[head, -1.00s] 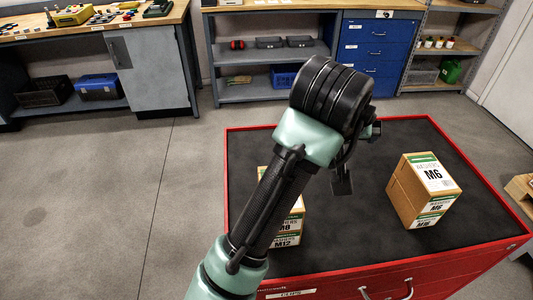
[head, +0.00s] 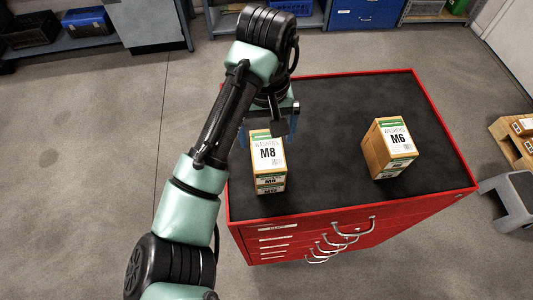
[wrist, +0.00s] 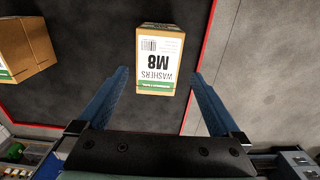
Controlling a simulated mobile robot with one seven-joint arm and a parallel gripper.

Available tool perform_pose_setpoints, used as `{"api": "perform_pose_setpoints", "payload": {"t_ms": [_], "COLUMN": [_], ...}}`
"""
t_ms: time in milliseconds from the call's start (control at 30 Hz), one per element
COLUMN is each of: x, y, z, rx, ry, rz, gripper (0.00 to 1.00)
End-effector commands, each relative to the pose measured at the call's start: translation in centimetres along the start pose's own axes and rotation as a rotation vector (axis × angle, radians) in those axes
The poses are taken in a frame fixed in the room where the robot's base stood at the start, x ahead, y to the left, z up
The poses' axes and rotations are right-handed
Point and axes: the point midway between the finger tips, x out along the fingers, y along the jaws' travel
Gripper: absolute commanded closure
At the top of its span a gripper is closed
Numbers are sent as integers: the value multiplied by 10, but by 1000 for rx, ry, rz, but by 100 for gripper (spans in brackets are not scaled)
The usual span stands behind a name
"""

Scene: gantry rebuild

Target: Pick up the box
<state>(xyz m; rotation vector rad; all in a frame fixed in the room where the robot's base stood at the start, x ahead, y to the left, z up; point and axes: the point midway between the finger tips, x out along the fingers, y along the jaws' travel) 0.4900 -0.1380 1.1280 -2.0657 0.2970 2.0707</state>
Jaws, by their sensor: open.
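A cardboard box marked "WASHERS M8" (head: 268,150) with a green stripe lies on top of a stack on the red cabinet's dark top (head: 335,115); an M12 label shows below it. The M8 box also shows in the wrist view (wrist: 158,55), upside down at the top centre. My gripper (wrist: 159,74) is open and empty, its blue fingers spread to either side of the box's near end in that view. Whether the fingertips are above the box or level with it, I cannot tell. In the head view my wrist is over the stack's far end.
A second stack with an M6 box (head: 396,140) on top stands to the right on the cabinet; its side shows in the wrist view (wrist: 25,48). The cabinet top between the stacks is clear. A grey step stool (head: 512,200) stands right of the cabinet.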

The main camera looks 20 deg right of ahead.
Motion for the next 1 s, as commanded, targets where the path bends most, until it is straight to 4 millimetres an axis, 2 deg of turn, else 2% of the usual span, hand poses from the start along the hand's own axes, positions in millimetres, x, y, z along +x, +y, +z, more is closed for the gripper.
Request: {"api": "perform_pose_setpoints", "payload": {"t_ms": [33,100,367,633,933,1000], "x": [14,24,38,76,83,83], "y": [1,1,0,2,3,3], "z": [1,0,-2,-6,-7,-7], "rx": [-2,-1,0,-2,0,0], "ry": [-4,-2,-1,0,3,3], "rz": [3,3,-1,-1,0,0], "gripper": [0,0,0,0,0,11]}}
